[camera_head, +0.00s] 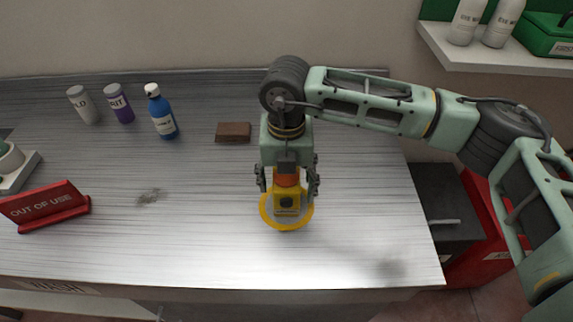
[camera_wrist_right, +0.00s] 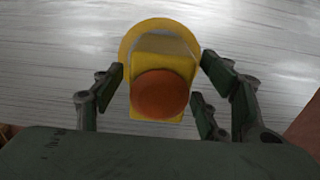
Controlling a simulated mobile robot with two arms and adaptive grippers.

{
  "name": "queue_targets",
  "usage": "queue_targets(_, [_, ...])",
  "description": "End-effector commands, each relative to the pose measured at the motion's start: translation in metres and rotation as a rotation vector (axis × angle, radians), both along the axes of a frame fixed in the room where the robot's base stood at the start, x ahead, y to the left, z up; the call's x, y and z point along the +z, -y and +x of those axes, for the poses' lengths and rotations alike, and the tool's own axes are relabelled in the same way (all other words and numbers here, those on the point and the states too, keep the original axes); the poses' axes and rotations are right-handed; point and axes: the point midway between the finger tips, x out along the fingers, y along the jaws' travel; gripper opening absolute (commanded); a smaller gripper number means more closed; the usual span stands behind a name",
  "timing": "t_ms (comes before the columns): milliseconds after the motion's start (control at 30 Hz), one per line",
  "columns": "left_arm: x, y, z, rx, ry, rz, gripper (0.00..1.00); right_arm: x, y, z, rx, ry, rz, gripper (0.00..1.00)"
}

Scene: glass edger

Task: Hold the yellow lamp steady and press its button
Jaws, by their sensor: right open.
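The yellow lamp (camera_head: 286,212) stands on the grey worktop below my right gripper. It has a round yellow base, a yellow body with a dark spot on its front, and an orange dome on top. In the right wrist view the orange dome (camera_wrist_right: 160,94) lies between the fingers, with the yellow base (camera_wrist_right: 150,28) beyond it. My right gripper (camera_head: 288,186) points down over the lamp, open, with a finger on each side of the body. Gaps show between the fingers and the lamp in the wrist view. My left gripper is not in view.
A red "OUT OF USE" sign (camera_head: 45,206) stands at the left of the worktop (camera_head: 200,240). A blue bottle (camera_head: 160,112), a purple can (camera_head: 119,104), a grey can (camera_head: 83,105) and a brown block (camera_head: 233,132) are at the back. The worktop's front middle is clear.

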Motion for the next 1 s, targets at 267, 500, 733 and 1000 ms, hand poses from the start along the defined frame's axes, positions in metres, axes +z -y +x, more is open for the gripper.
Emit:
queue_targets(267, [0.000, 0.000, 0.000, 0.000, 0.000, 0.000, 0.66, -0.033, 0.000, 0.000, -0.001, -0.001, 0.001, 0.67])
queue_targets(500, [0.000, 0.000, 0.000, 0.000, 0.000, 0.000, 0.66, -0.038, 0.000, 0.000, 0.000, 0.000, 0.002, 0.67])
queue_targets(733, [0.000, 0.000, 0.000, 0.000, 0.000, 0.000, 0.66, -0.038, 0.000, 0.000, 0.001, 0.000, 0.002, 0.58])
queue_targets(1000, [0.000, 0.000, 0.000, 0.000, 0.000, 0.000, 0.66, -0.038, 0.000, 0.000, 0.001, 0.000, 0.002, 0.35])
